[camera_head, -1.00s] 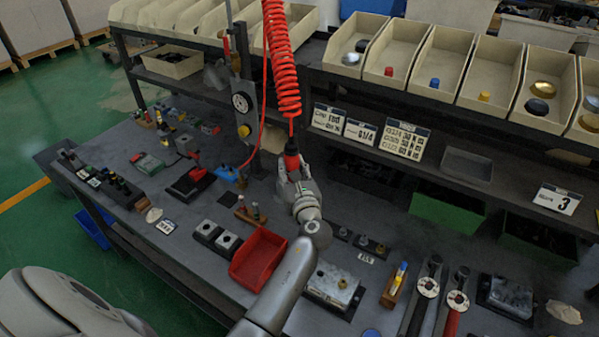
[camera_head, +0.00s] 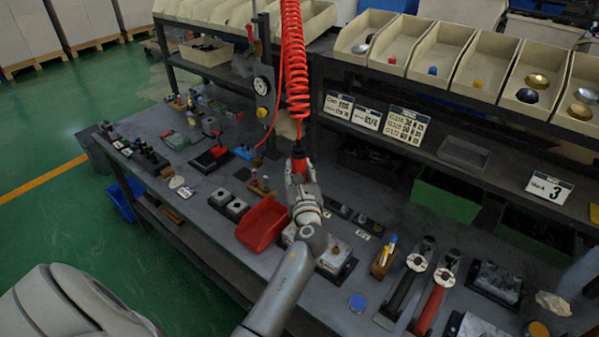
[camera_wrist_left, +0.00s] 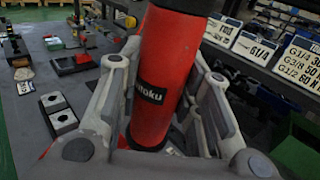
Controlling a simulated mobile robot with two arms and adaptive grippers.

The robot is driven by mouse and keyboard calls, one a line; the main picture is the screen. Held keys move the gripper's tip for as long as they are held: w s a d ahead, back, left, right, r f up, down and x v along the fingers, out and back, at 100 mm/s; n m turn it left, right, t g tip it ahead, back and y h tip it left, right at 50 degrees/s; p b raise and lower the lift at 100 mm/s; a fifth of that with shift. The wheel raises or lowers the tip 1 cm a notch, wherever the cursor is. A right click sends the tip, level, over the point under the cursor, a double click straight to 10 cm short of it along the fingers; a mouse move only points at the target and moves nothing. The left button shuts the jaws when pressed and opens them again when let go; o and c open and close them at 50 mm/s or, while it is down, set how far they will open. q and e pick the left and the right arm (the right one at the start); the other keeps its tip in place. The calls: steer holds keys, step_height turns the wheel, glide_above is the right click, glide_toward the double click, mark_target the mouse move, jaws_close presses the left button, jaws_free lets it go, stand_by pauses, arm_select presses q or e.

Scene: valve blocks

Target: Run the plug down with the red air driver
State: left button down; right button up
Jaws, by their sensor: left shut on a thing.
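The red air driver (camera_head: 299,166) hangs upright below a coiled red hose (camera_head: 295,70) over the bench. My left gripper (camera_head: 301,182) is shut around its body. In the left wrist view the driver's red barrel (camera_wrist_left: 160,75) stands between the two fingers (camera_wrist_left: 150,120), with a black label on it. The driver's lower end is hidden behind my gripper in the head view. A metal valve block (camera_head: 336,256) sits on the bench just right of my forearm, partly covered by it. I cannot make out the plug. My right gripper is not in view.
A red open bin (camera_head: 262,224) stands left of my forearm, with two small grey blocks (camera_head: 228,204) beside it. Torque wrenches (camera_head: 431,300) lie at the right. Parts bins (camera_head: 440,50) line the upper shelf. A gauge post (camera_head: 264,85) stands behind the hose.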

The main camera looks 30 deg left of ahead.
arm_select(q)
steer(key=shift+d+r, duration=0.1)
steer(key=shift+r, duration=0.2)
steer(key=shift+d+f+b, duration=0.1)
steer(key=shift+f+b, duration=0.2)
steer(key=shift+f, duration=0.2)
step_height(320, 180, down, 2)
steer(key=shift+f+b, duration=0.25)
steer(key=shift+b, duration=0.65)
steer(key=shift+f+b, duration=0.65)
steer(key=shift+f, duration=0.1)
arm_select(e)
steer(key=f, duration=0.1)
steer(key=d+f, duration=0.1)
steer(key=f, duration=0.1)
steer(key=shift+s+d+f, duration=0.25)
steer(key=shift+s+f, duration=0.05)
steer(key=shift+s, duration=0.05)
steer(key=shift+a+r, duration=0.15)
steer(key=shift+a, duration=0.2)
arm_select(q)
steer(key=shift+s+p, duration=0.1)
steer(key=shift+p, duration=0.3)
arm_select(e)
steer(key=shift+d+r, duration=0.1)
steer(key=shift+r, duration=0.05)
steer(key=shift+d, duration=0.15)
